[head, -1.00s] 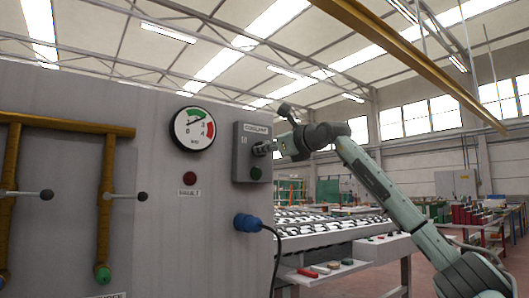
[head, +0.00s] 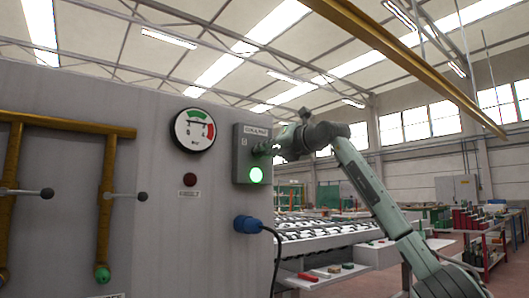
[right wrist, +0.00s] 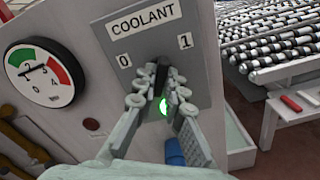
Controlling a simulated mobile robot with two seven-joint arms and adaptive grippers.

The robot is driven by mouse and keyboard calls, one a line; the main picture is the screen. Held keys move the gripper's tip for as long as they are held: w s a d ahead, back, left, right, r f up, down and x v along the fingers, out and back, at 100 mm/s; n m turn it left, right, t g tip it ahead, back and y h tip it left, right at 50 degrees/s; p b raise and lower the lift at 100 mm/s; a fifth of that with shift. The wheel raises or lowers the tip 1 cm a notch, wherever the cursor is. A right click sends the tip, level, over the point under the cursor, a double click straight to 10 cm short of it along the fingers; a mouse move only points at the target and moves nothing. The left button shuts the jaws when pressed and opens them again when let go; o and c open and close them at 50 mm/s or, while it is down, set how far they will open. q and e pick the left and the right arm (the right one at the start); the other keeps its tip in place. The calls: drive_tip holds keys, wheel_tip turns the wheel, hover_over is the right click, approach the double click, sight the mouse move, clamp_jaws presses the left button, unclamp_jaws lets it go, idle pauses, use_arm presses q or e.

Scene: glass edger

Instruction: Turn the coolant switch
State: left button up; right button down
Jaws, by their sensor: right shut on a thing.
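The grey coolant switch box (head: 240,163) is on the right end of the machine panel. Its COOLANT label and the 0 and 1 marks show in the right wrist view (right wrist: 195,75). The dark switch knob (right wrist: 161,76) sits between the marks; I cannot tell exactly which one it points to. The green lamp (head: 256,174) below it is lit. My right gripper (right wrist: 160,92) is shut on the knob, its fingers on either side and partly hiding the lamp. In the head view my right gripper (head: 272,149) reaches the box from the right. My left gripper is not in view.
A pressure gauge (head: 194,130) and a dark red fault lamp (head: 190,180) are left of the box. A blue plug (head: 247,224) with a cable juts out below it. Yellow pipes with levers (head: 107,195) are at the left. A roller conveyor (head: 325,230) lies beyond.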

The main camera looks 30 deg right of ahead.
drive_tip(key=shift+m, duration=0.9)
drive_tip(key=c, duration=1.6)
unclamp_jaws()
drive_tip(key=shift+s, duration=0.1)
drive_tip(key=s+d, duration=0.1)
drive_tip(key=s, duration=1)
drive_tip(key=shift+s+d, duration=0.35)
